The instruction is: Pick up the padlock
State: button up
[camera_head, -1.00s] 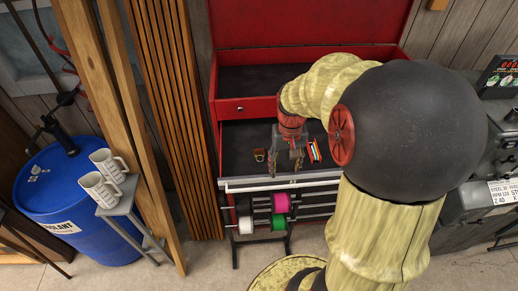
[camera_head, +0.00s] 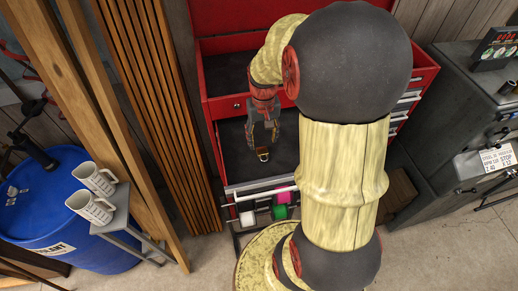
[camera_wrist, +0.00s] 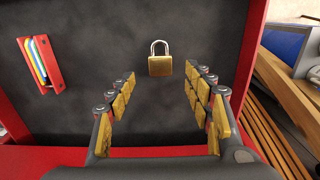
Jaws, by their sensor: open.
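The padlock (camera_wrist: 160,66) has a brass body and a silver shackle. It lies on the dark surface (camera_wrist: 90,70) of the red tool chest's open section. In the head view the padlock (camera_head: 263,154) shows just below the fingertips. My gripper (camera_wrist: 163,88) is open, and its fingers stand wide apart with nothing between them. In the wrist view the padlock lies just beyond the fingertips, roughly midway between them. In the head view my gripper (camera_head: 262,146) hangs over the dark surface, and I cannot tell its exact height above the padlock.
A red holder with coloured items (camera_wrist: 40,63) lies left of the padlock in the wrist view. The chest's red wall (camera_wrist: 254,30) borders the surface. In the head view, a blue barrel (camera_head: 85,250) and two mugs (camera_head: 92,207) stand left; a bar with spools (camera_head: 280,212) is in front.

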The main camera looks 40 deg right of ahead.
aim_at(262, 151)
jog(key=shift+f+p, duration=0.7)
jog(key=shift+f, duration=2.35)
jog(key=shift+c, duration=1.4)
jog(key=c, duration=1)
jog(key=shift+r, duration=0.1)
jog(key=shift+c, duration=0.2)
